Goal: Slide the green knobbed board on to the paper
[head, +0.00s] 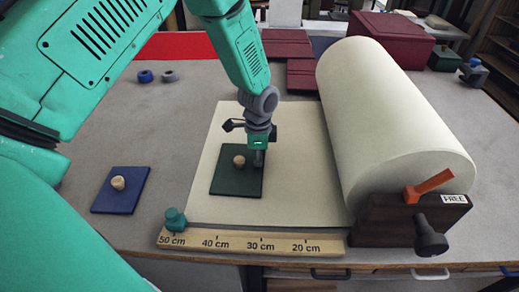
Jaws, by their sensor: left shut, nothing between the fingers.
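The green board (228,184) with a pale wooden knob (239,161) lies flat on the cream paper (305,180), in its left half. My left gripper (258,160) is shut and empty, pointing down over the board's right side, just right of the knob. I cannot tell whether its fingertips touch the board. The paper reaches from under the large roll (390,120) at the right. My right gripper does not show.
A blue knobbed board (122,203) lies on the table left of the paper. A wooden ruler (250,242) runs along the paper's front edge, with a teal knob (175,219) at its left end. The dark roll stand (385,222) has an orange lever (428,187). Maroon boards (287,48) lie behind.

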